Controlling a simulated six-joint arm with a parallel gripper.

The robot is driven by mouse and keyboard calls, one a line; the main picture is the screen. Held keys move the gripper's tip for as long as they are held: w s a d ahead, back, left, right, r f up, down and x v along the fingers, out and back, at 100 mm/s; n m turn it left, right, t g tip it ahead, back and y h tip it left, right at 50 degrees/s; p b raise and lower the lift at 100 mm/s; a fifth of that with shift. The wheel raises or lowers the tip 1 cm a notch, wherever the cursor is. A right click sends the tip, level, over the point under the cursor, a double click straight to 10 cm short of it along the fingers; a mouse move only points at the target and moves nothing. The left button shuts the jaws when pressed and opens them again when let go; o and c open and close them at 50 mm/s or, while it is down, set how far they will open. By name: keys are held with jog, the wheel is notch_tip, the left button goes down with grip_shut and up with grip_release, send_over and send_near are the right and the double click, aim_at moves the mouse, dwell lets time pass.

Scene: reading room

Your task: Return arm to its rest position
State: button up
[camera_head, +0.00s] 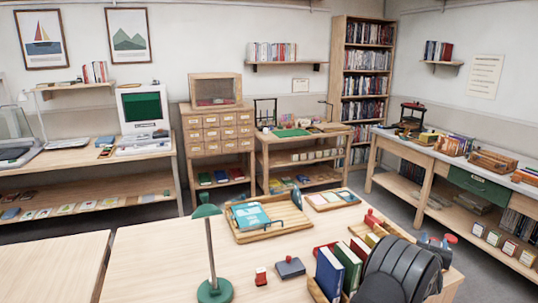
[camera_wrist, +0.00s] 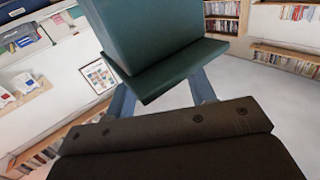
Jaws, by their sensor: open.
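My gripper (camera_wrist: 163,92) shows in the wrist view as two blue-grey fingers standing apart, behind a dark brown body part at the bottom. It is open. A dark teal block shape fills the upper middle of that view and hides the fingertips; I cannot tell what it is. In the head view a dark, rounded part of my arm shows at the lower right, over the corner of the light wood table (camera_head: 150,262). I cannot make out the fingers there.
Near my arm, several upright books (camera_head: 330,272) stand in a wooden holder. A green lamp (camera_head: 214,290), a wooden tray (camera_head: 285,232) with teal books, a small red-topped item (camera_head: 261,277) and a dark stamp-like block (camera_head: 291,268) are on the table. Its left part is clear.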

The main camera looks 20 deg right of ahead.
jog(key=shift+w+d, duration=0.25)
jog(key=shift+d, duration=0.05)
jog(key=s+a+r+n, duration=0.1)
jog(key=s+a+n, duration=0.3)
jog(key=a, duration=0.3)
jog(key=s+a+n+y, duration=0.1)
jog(key=s+a+n, duration=0.3)
jog(key=a+n, duration=0.2)
jog(key=shift+s+a+r+n+g, duration=0.35)
jog(key=shift+a+n+g, duration=0.05)
jog(key=shift+n, duration=0.2)
dwell(0.4)
